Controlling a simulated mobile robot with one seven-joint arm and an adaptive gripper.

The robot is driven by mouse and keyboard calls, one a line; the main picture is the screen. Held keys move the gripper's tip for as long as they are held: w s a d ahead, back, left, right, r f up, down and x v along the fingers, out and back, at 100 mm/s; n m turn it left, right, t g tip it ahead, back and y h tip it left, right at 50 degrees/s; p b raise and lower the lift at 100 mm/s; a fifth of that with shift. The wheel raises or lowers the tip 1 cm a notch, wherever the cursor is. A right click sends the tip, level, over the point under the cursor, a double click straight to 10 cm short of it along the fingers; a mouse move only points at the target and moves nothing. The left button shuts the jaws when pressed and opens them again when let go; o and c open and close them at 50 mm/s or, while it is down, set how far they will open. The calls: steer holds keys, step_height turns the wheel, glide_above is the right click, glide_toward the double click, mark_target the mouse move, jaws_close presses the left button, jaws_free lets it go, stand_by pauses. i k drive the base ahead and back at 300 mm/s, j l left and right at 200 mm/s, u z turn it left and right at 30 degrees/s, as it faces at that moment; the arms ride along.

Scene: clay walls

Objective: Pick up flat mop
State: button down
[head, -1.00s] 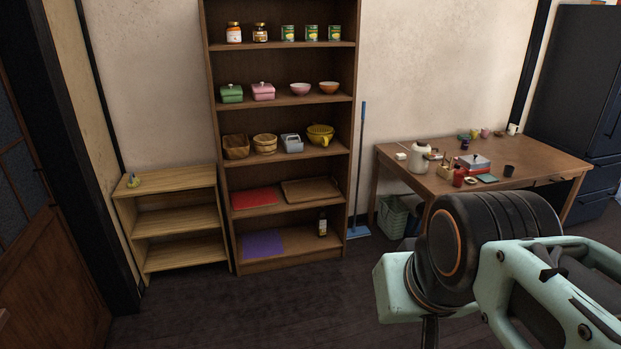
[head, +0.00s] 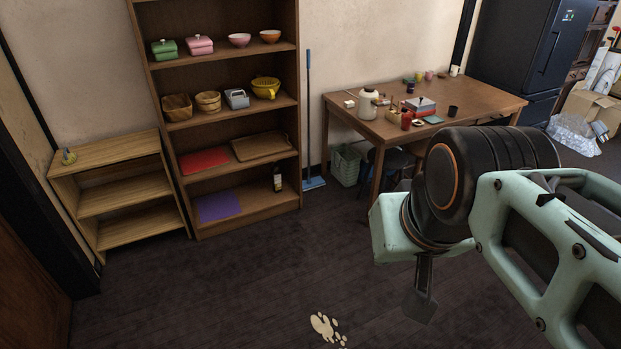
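The flat mop (head: 308,120) stands upright against the wall, in the gap between the tall shelf and the table. It has a long thin blue handle and a flat blue head (head: 314,183) on the floor. My gripper (head: 420,303) hangs below my mint-green and black arm at the right. It is well apart from the mop, on the near side. Only a dark finger part shows below the arm, so its opening cannot be made out.
A tall brown shelf (head: 147,95) with dishes and baskets stands left of the mop, beside a low wooden shelf (head: 100,152). A wooden table (head: 470,92) with a stool and green basket (head: 345,166) under it stands right. A pale spill (head: 325,327) lies on otherwise open floor.

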mark_target(309, 184)
steer(key=i+z, duration=0.1)
steer(key=i, duration=1.55)
steer(key=i+u, duration=0.15)
steer(key=i, duration=0.4)
steer(key=i+l+u, duration=0.15)
steer(key=i, duration=0.4)
steer(key=i+l+u, duration=0.15)
steer(key=i+u, duration=0.2)
steer(key=i+l+u, duration=0.35)
steer(key=i+j, duration=0.05)
